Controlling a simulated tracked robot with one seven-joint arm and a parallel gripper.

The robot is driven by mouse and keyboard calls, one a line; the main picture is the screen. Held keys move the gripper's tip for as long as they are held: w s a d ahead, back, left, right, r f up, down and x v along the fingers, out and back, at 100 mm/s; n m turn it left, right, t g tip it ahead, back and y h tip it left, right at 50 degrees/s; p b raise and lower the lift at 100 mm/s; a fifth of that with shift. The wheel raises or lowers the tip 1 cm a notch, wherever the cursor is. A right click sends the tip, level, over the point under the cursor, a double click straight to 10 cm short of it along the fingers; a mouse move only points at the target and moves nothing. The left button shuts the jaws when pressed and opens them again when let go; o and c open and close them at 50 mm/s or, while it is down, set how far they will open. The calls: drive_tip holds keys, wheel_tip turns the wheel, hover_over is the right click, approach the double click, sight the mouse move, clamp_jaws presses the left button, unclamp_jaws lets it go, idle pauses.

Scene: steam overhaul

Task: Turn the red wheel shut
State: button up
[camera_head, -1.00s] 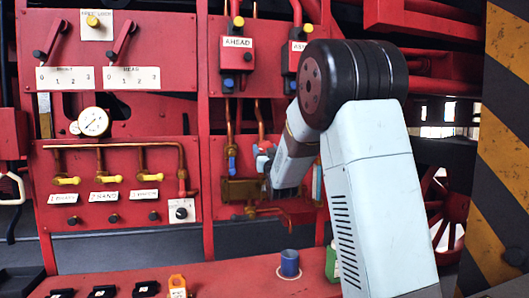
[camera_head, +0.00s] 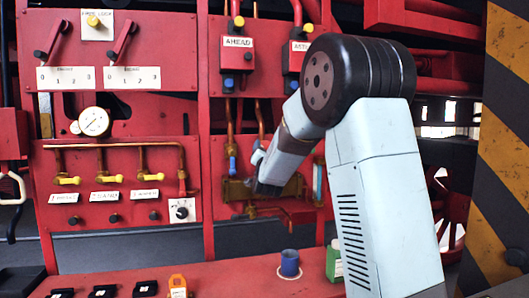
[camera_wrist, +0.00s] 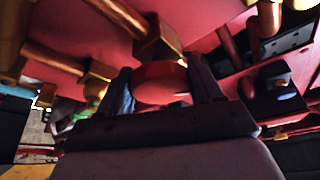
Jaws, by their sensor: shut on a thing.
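The red wheel (camera_wrist: 160,82) is a round red disc in the middle of the wrist view, in front of a brass fitting (camera_wrist: 158,42). My gripper (camera_wrist: 162,84) has one dark finger on each side of the wheel and is shut on it. In the head view, my gripper is at the brass valve block (camera_head: 236,190) on the lower middle of the red panel. There my own wrist hides the wheel and most of the fingers. How far the wheel is turned cannot be told.
Copper pipes with yellow taps (camera_head: 146,193) and a round gauge (camera_head: 94,121) are on the panel to the left. A blue cup (camera_head: 289,264) and a green container (camera_head: 334,262) stand on the red ledge (camera_head: 230,280) below. A striped post (camera_head: 505,150) stands at the right.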

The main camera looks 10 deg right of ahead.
drive_tip(key=m+g+h, duration=0.1)
drive_tip(key=m, duration=0.2)
drive_tip(key=m+g+h, duration=0.1)
drive_tip(key=m, duration=0.3)
drive_tip(key=m+g, duration=0.2)
drive_tip(key=m, duration=0.3)
drive_tip(key=shift+f+m+h, duration=0.1)
drive_tip(key=shift+m+h, duration=0.2)
drive_tip(key=o, duration=1)
drive_tip(key=shift+s+a, duration=0.1)
drive_tip(key=shift+s, duration=0.1)
drive_tip(key=r+v, duration=0.1)
drive_tip(key=v, duration=1.2)
drive_tip(key=shift+s+f, duration=0.15)
drive_tip(key=shift+f, duration=0.15)
